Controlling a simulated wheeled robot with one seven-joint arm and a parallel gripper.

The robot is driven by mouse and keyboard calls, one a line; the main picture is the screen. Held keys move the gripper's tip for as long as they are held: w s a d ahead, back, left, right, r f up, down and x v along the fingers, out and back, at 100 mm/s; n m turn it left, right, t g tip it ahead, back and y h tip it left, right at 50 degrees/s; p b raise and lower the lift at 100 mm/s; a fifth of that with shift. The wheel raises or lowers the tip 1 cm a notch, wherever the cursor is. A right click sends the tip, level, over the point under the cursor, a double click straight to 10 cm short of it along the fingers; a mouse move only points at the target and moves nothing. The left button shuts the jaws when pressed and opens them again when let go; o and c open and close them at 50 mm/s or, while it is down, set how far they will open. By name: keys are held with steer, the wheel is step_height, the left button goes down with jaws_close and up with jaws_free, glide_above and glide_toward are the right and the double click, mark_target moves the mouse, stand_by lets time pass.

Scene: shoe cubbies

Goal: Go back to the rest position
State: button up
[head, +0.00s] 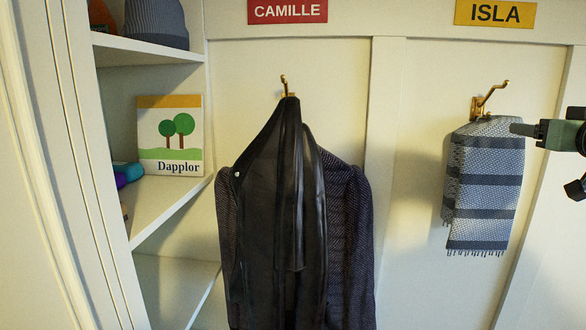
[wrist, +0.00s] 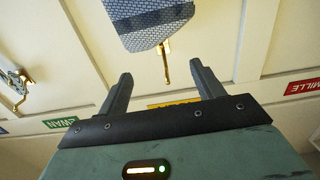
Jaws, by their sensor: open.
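My gripper (wrist: 160,69) is open, with its two fingers apart and nothing between them. It also shows at the right edge of the head view (head: 519,130), beside a grey patterned scarf (head: 487,185) with dark stripes and a fringe. The scarf hangs on a brass hook (head: 489,98) under the yellow ISLA sign (head: 495,13). In the wrist view the picture is turned over. The scarf (wrist: 150,22) and its hook (wrist: 166,65) lie beyond the fingertips. I cannot tell whether the gripper touches the scarf in the head view.
A dark jacket (head: 250,215) hangs on a hook under the red CAMILLE sign (head: 287,11). Left of it, shelves (head: 165,205) hold a Dapplor book (head: 169,136) and a knit hat (head: 156,20). The wrist view shows a green sign (wrist: 60,123) and another hook (wrist: 20,85).

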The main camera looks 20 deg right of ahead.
steer(key=w+a+f+n+g+y+b, duration=0.2)
steer(key=w+a+f+y+b, duration=0.2)
steer(key=w+a+f+b, duration=0.7)
steer(key=w+a+f+n+g+y+b, duration=0.1)
steer(key=w+a+f+n+g+y, duration=0.2)
steer(key=a+f, duration=1.3)
steer(key=s+a+f+n+g+y+b, duration=0.2)
steer(key=s+a+f+n+g+b, duration=0.3)
steer(key=a+f, duration=0.7)
steer(key=s+a+f+n+g+b, duration=0.1)
steer(key=s+a+f, duration=0.3)
steer(key=s, duration=0.4)
steer(key=s+a+f+n+g+b, duration=0.2)
steer(key=s+a+f+g+b, duration=0.1)
steer(key=s+a, duration=0.3)
steer(key=s+f+g, duration=0.1)
steer(key=s, duration=0.1)
steer(key=shift+s+a, duration=0.3)
steer(key=shift+f, duration=0.1)
